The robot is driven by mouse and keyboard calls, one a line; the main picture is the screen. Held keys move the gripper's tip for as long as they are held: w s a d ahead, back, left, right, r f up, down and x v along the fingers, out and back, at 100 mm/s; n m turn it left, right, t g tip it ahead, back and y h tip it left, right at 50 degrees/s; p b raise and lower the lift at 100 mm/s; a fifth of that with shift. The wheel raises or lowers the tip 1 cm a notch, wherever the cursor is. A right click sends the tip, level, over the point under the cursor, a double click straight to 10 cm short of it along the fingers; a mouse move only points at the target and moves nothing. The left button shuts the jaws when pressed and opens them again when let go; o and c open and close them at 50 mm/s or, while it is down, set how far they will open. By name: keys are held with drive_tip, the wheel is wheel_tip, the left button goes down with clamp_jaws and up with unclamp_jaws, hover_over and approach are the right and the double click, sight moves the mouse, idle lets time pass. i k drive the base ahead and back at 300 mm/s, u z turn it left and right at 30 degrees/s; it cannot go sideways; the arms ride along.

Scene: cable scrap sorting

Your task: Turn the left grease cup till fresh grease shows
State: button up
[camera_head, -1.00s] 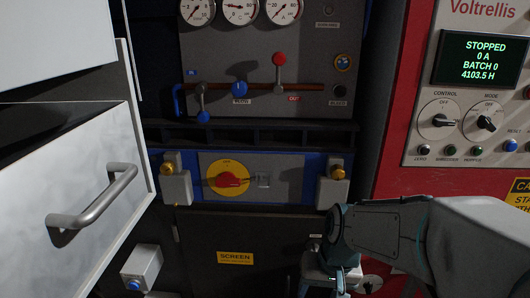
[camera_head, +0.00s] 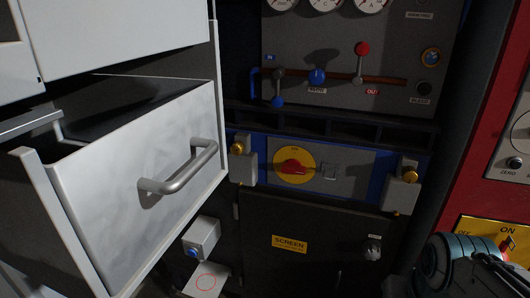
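The left grease cup (camera_head: 238,147) is a small brass cap on top of a grey bearing block (camera_head: 242,168), left of the red and yellow rotary switch (camera_head: 294,167). A matching right grease cup (camera_head: 409,174) sits on another grey block (camera_head: 402,195) at the right end of the blue panel. No fresh grease can be made out at the left cup at this size. Part of my arm shows in the bottom right corner, well apart from both cups. My gripper's fingertips are not visible.
An open white drawer with a grey handle (camera_head: 182,172) juts out at left, close to the left block. A lever panel (camera_head: 340,60) is above. A dark screen door (camera_head: 300,225) is below. A red cabinet (camera_head: 490,110) stands at right.

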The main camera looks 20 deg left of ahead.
sight(237, 147)
drive_tip(key=u, duration=1.65)
drive_tip(key=k, duration=0.25)
drive_tip(key=i, duration=0.25)
